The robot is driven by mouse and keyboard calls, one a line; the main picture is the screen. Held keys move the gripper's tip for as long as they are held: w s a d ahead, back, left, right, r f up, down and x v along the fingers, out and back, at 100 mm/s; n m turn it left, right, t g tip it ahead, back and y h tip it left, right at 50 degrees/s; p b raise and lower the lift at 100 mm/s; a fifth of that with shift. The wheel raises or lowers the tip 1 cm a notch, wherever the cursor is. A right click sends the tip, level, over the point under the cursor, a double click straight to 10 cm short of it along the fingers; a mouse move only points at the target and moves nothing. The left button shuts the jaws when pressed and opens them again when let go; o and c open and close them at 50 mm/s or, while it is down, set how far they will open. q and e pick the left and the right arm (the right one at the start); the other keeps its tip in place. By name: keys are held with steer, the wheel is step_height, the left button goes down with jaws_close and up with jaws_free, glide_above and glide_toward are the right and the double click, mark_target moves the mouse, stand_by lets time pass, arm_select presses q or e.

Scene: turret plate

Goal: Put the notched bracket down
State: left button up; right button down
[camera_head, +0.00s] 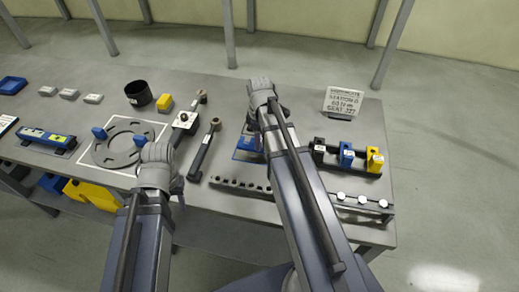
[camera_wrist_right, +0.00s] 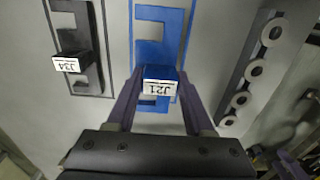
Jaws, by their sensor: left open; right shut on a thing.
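The notched bracket (camera_wrist_right: 172,28) is a flat blue piece with square cut-outs and a raised block labelled J21 (camera_wrist_right: 160,86). In the right wrist view it lies between the fingers of my right gripper (camera_wrist_right: 158,95), which is shut on the block. The bracket appears at or very near the table surface; I cannot tell whether it touches. In the head view the right gripper (camera_head: 262,98) is over the table middle, and part of the blue bracket (camera_head: 247,147) shows left of my forearm. My left gripper (camera_head: 160,175) is open near the front edge; its fingertips are mostly hidden.
A dark piece labelled J34 (camera_wrist_right: 72,45) lies beside the bracket. A strip with several pale rings (camera_wrist_right: 250,70) is on the other side. A grey ring plate (camera_head: 100,155), a black cup (camera_head: 138,93) and a block rack (camera_head: 346,170) stand on the table (camera_head: 225,90).

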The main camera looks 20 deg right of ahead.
steer(key=shift+f+b, duration=1.8)
steer(key=shift+f, duration=0.1)
steer(key=shift+f, duration=0.15)
steer(key=c, duration=0.6)
jaws_free()
steer(key=shift+s, duration=0.1)
steer(key=o, duration=0.3)
steer(key=shift+r, duration=0.2)
